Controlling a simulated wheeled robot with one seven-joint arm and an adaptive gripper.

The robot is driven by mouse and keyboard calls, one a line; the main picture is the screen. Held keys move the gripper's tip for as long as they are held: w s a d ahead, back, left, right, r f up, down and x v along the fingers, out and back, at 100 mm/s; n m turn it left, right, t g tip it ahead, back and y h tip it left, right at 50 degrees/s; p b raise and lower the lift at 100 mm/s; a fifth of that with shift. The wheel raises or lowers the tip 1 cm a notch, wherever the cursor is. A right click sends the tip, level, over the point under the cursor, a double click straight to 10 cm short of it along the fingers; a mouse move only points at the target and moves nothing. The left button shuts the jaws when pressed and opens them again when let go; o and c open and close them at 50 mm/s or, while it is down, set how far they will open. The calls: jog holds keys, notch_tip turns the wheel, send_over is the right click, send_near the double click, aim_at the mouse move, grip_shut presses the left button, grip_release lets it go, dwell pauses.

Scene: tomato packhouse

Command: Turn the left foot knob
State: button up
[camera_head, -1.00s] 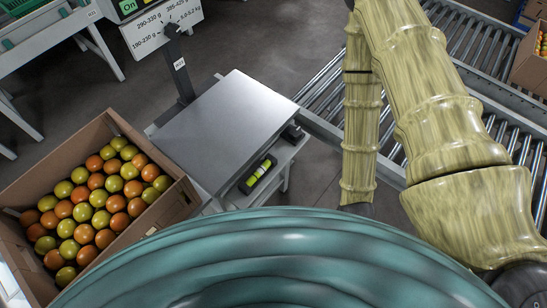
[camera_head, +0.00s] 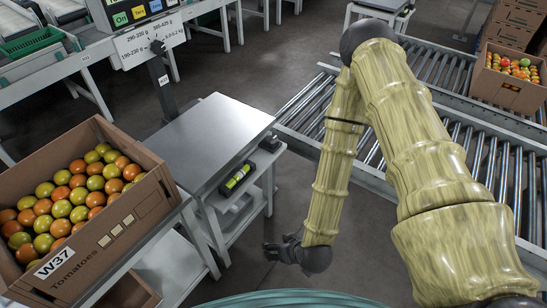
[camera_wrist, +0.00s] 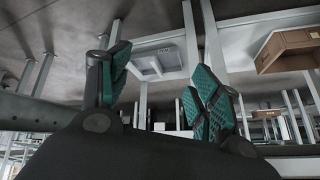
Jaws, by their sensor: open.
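The bench scale (camera_head: 212,135) with its bare steel platform stands on a small white table, its post (camera_head: 160,75) rising behind. I cannot make out the left foot knob in either view; the underside of the platform is largely hidden from above. My gripper (camera_head: 283,252) hangs low in front of and to the right of the scale table, apart from it. In the wrist view my gripper (camera_wrist: 162,85) has its two teal-padded fingers spread, with nothing between them.
A cardboard crate of tomatoes (camera_head: 125,225), marked W37, stands left of the scale. Roller conveyors (camera_head: 480,150) run behind and right of my arm. Another crate (camera_head: 505,85) is at far right.

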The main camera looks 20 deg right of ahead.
jog(key=w+t+b, duration=0.3)
jog(key=w+b, duration=0.1)
jog(key=w, duration=0.4)
jog(key=m+t+h+b, duration=0.2)
jog(key=t+h+b, duration=0.35)
jog(key=t, duration=0.25)
send_near(274, 146)
jog(key=shift+y, duration=0.35)
jog(key=w, duration=0.3)
jog(key=w+d+b, duration=0.1)
jog(key=w, duration=0.2)
jog(key=w+b, duration=0.1)
jog(key=w, duration=0.3)
jog(key=shift+w+d+r, duration=0.1)
jog(key=shift+d, duration=0.15)
jog(key=shift+c, duration=0.3)
jog(key=c, duration=1)
